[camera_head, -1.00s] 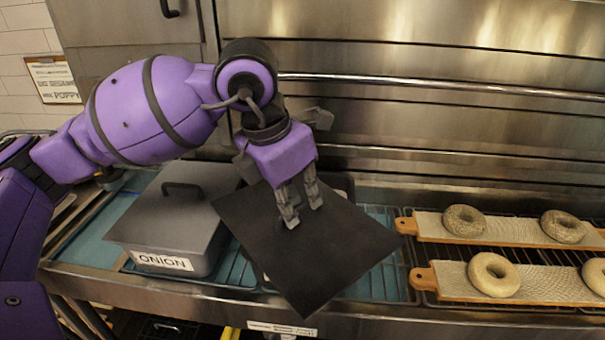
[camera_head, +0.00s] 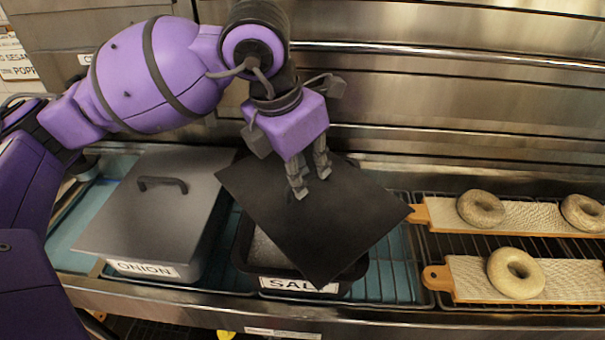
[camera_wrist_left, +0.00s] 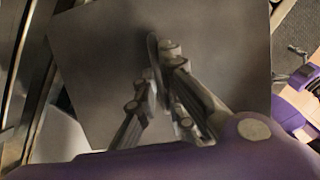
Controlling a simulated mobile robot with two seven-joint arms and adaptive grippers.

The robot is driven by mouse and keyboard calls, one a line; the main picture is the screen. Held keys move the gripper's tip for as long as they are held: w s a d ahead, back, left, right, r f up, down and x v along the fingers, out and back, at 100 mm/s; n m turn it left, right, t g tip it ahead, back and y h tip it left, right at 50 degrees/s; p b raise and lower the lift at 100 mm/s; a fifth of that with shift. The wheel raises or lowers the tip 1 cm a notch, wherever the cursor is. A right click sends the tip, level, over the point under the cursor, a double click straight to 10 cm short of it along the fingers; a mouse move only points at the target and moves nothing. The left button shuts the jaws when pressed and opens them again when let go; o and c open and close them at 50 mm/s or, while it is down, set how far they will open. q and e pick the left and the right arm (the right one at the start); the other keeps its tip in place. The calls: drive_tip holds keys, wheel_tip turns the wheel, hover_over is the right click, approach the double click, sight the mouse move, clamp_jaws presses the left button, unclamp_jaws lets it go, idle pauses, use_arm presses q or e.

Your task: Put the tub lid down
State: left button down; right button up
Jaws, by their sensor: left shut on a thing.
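The tub lid is a flat dark square plate (camera_head: 320,225). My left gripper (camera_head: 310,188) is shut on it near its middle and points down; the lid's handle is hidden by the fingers. In the head view the lid is turned askew over the salt tub (camera_head: 245,255), covering much of its opening; I cannot tell whether it touches the rim. White salt shows at the tub's left side. In the left wrist view the lid (camera_wrist_left: 95,50) fills much of the picture, with the gripper fingers (camera_wrist_left: 165,80) at its middle. My right gripper is not in view.
The onion tub with its grey lid (camera_head: 150,220) stands just left of the salt tub. A metal rail (camera_head: 400,50) and steel wall stand behind.

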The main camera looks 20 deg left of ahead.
sight(308, 185)
use_arm(q)
drive_tip(key=shift+w+a+f, duration=0.1)
drive_tip(key=shift+a+f, duration=0.1)
drive_tip(key=shift+f, duration=0.45)
drive_tip(key=shift+a+f, duration=0.15)
drive_tip(key=shift+f, duration=0.45)
drive_tip(key=shift+a+r, duration=0.1)
drive_tip(key=shift+a, duration=0.05)
drive_tip(key=shift+r, duration=0.1)
drive_tip(key=shift+d, duration=0.35)
drive_tip(key=shift+d+f+b, duration=0.1)
drive_tip(key=shift+f+b, duration=0.1)
drive_tip(key=shift+b, duration=0.1)
drive_tip(key=c, duration=1.9)
unclamp_jaws()
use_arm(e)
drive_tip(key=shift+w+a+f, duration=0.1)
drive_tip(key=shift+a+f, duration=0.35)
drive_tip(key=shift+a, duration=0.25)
use_arm(q)
drive_tip(key=shift+o, duration=0.2)
